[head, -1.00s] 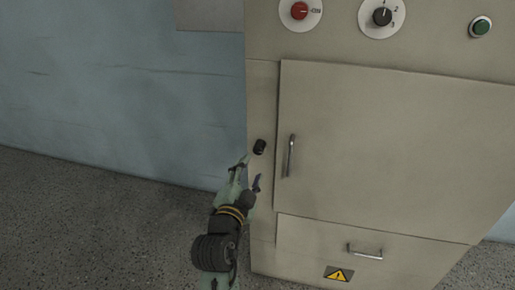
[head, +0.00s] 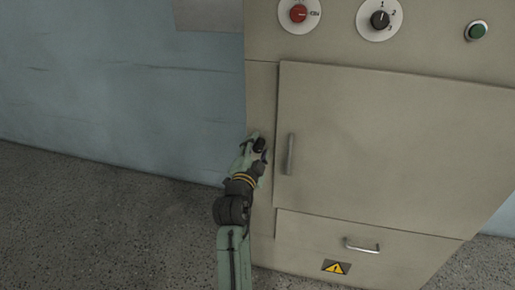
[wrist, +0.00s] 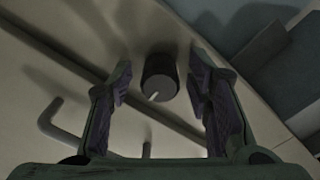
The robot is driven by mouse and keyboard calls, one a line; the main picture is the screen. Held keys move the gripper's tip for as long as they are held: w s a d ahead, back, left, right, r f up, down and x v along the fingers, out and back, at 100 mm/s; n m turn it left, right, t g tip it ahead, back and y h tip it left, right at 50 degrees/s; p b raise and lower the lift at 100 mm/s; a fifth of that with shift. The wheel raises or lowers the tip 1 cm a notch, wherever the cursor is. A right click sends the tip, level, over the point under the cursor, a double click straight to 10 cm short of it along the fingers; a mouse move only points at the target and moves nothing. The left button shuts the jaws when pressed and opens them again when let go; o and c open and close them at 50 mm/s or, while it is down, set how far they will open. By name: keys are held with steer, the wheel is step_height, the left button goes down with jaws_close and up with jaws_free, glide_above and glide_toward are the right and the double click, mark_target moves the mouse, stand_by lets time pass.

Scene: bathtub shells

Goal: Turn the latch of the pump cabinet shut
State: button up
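The pump cabinet (head: 390,150) is a beige metal box with a closed-looking door. Its latch is a small black round knob (head: 259,145) on the frame left of the door handle. In the wrist view the latch knob (wrist: 160,77) shows a white pointer line slanting to the lower left. My gripper (head: 256,142) is at the latch in the head view. In the wrist view my gripper (wrist: 163,88) is open, with one finger on each side of the knob and gaps between. Whether the fingertips reach past the knob's face is hard to tell.
A vertical bar handle (head: 290,154) sits on the door just right of the latch. Below are a drawer handle (head: 362,246) and a warning sticker (head: 336,267). A red switch (head: 299,13), a black dial (head: 380,19) and a green button (head: 478,31) are above. Floor at left is clear.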

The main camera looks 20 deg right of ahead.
jaws_close()
stand_by(0.3)
steer(key=shift+n, duration=0.3)
steer(key=n, duration=0.4)
steer(key=n+p, duration=0.1)
steer(key=n, duration=0.4)
steer(key=n+p, duration=0.2)
steer(key=n, duration=0.2)
steer(key=shift+n+p, duration=0.95)
steer(key=shift+n, duration=1.25)
